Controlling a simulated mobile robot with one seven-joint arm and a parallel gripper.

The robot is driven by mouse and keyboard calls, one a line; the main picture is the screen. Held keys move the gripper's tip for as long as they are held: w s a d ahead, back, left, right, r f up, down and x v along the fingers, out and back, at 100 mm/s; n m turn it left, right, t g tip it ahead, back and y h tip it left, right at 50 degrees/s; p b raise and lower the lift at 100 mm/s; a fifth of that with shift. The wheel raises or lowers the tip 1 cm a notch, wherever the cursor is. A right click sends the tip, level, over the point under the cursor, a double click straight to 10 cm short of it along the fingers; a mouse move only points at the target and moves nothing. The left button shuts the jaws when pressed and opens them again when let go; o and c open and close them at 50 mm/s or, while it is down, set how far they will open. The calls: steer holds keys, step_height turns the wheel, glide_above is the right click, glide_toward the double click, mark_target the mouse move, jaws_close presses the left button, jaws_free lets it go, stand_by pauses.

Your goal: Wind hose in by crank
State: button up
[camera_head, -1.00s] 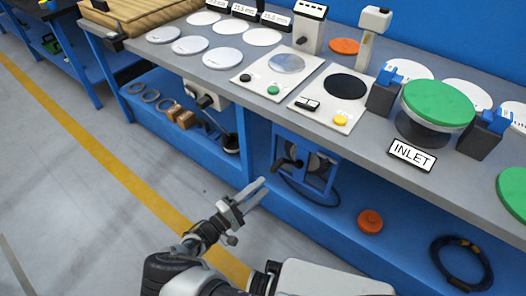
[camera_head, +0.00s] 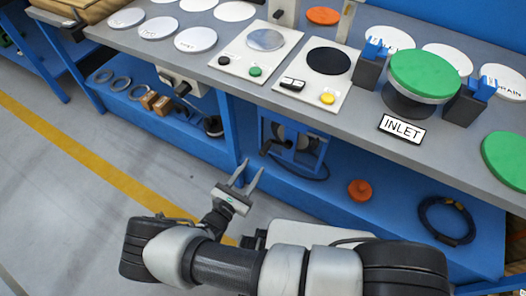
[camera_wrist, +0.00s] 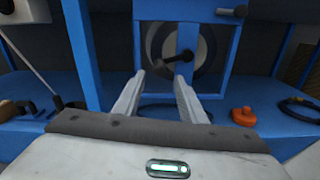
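The hose reel (camera_head: 292,140) sits in a blue frame on the lower shelf, under the bench top. Its dark crank (camera_head: 272,146) sticks out at the front. In the wrist view the reel (camera_wrist: 203,47) is straight ahead, with the crank (camera_wrist: 172,60) ending in a knob between and beyond my fingertips. A dark hose (camera_head: 312,174) curves on the shelf below the reel. My gripper (camera_head: 249,176) is open and empty, in front of the shelf and short of the crank. It also shows in the wrist view (camera_wrist: 160,84), fingers apart.
An orange part (camera_head: 360,190) and a coiled dark hose (camera_head: 447,218) lie on the shelf to the right. A blue bench post (camera_head: 230,130) stands left of the reel. The bench top (camera_head: 365,110) overhangs, carrying panels, discs and a green-lidded pot. Floor in front is clear.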

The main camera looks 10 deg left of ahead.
mark_target(261, 155)
steer(key=x, duration=0.9)
steer(key=shift+b, duration=0.3)
steer(key=shift+s, duration=0.1)
jaws_close()
